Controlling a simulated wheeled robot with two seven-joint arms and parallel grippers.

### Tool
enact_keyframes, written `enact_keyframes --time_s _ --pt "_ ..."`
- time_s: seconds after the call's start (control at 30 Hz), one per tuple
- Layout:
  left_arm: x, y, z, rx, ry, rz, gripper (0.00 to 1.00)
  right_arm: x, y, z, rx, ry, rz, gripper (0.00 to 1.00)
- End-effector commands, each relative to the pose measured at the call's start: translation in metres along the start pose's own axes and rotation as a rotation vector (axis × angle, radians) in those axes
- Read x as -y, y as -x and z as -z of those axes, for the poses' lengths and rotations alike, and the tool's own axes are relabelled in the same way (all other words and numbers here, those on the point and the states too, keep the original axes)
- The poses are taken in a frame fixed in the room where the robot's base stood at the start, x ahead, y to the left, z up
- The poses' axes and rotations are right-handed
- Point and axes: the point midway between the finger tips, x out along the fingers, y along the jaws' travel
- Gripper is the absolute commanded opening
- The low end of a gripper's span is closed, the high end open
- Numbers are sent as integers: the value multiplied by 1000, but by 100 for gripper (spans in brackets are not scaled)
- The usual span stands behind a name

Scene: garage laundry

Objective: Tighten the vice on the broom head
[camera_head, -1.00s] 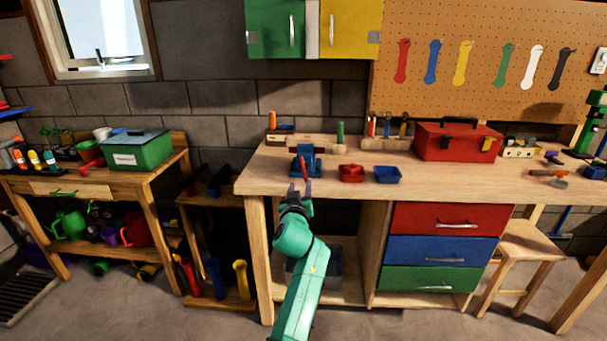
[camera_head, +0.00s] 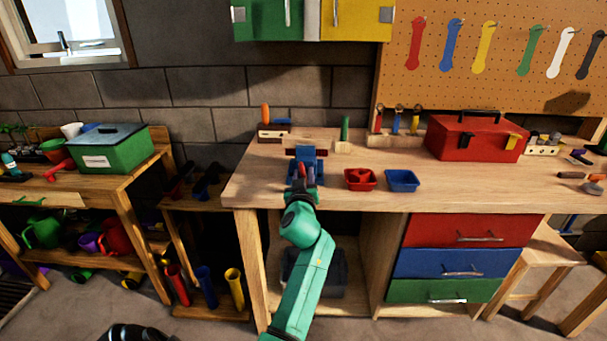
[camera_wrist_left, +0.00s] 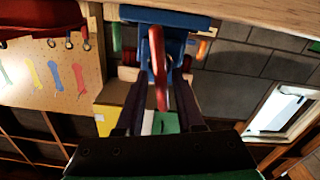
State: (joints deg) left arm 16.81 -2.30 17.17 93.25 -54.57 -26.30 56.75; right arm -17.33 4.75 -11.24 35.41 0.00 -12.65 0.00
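The blue vice (camera_head: 306,157) stands on the front edge of the wooden workbench (camera_head: 240,180), with its red handle (camera_head: 301,171) at the front. In the left wrist view the blue vice (camera_wrist_left: 180,42) is at top centre and the red handle (camera_wrist_left: 157,62) runs down between my fingers. My left gripper (camera_head: 300,190) is at the handle. Its fingers (camera_wrist_left: 159,85) are apart, one on each side of the handle, with gaps visible. A pale wooden bar behind the vice may be the broom head; its hold in the jaws is unclear.
A red tray (camera_head: 361,187) and a blue tray (camera_head: 403,187) lie right of the vice. A red toolbox (camera_head: 475,140) stands further right. Drawers (camera_head: 470,233) are under the bench. A green box (camera_head: 108,160) is on the left table.

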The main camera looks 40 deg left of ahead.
Motion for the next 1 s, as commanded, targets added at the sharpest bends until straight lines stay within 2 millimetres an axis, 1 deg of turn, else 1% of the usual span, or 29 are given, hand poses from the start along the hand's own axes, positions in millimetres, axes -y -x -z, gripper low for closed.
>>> enact_keyframes --time_s 0.03,0.07,0.1,0.37,0.57,0.77,1.0 --pt "0 0 0 0 0 0 13 -1 0 -2 3 0 -1 50" --pt "0 0 0 0 0 0 2 -2 0 -2 4 0 -2 50" --pt "0 0 0 0 0 0 0 -2 0 -2 4 1 -3 50" --pt "0 0 0 1 -9 0 0 -1 0 -1 1 2 -2 50" --pt "0 0 -1 1 -64 0 0 2 -2 2 -4 3 3 50" --pt "-1 0 -1 2 -184 1 0 7 -4 4 -7 2 9 50" --pt "-3 0 -2 2 -397 0 0 7 -5 4 -8 2 9 50"
